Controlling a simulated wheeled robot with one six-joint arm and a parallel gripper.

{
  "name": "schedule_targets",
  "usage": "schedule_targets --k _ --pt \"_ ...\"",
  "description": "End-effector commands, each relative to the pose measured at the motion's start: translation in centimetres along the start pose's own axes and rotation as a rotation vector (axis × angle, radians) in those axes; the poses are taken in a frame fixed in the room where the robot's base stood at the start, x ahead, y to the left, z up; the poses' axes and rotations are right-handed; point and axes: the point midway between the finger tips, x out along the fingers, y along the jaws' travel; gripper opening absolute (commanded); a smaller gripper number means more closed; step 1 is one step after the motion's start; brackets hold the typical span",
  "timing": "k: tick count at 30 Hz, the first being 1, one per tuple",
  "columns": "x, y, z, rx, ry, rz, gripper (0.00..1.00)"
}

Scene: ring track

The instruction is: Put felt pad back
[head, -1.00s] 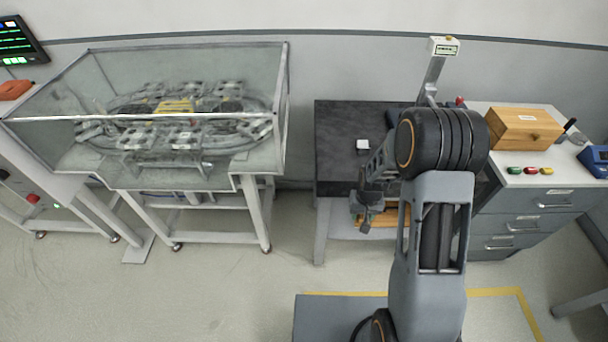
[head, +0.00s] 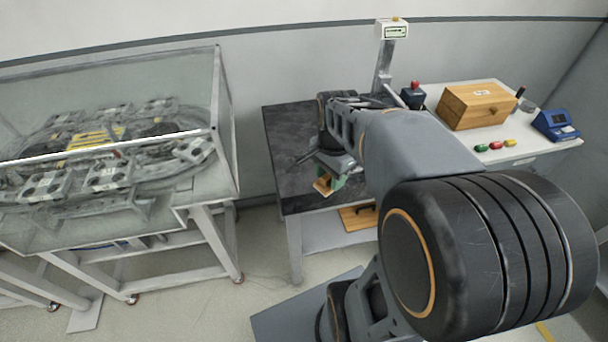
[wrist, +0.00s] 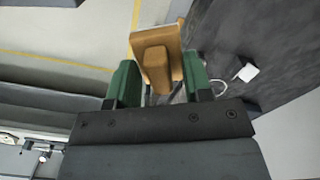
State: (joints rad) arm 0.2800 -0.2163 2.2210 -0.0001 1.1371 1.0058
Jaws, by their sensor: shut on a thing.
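My gripper (wrist: 160,88) has green fingers and is shut on a tan wooden-looking piece (wrist: 157,62), a block on a flat plate. Whether this piece is the felt pad, or carries felt on its hidden side, I cannot tell. In the head view my gripper (head: 330,178) holds the tan piece (head: 323,186) by the front edge of the dark table (head: 290,140). The wrist view shows the dark tabletop (wrist: 290,45) to the right of the piece.
A small white block (wrist: 248,72) lies on the dark top. A wooden board (head: 357,217) is on the shelf below. A wooden box (head: 485,105) stands on the white-topped cabinet at right. A glass-covered track table (head: 110,150) stands at left. Open floor lies between the tables.

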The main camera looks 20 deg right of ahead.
Motion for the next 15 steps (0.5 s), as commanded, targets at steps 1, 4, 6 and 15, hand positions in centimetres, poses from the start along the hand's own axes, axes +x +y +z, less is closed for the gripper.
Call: schedule_targets --k 1,4,6,15 --pt "-0.1 0.5 0.0 0.033 0.001 -0.002 0.24" --pt "-0.3 0.5 -0.2 0.076 0.000 0.001 0.24" --pt "0.1 -0.3 -0.7 0.091 -0.002 0.004 0.24" --pt "3.3 -7.1 -3.5 0.097 -0.003 0.005 0.24"
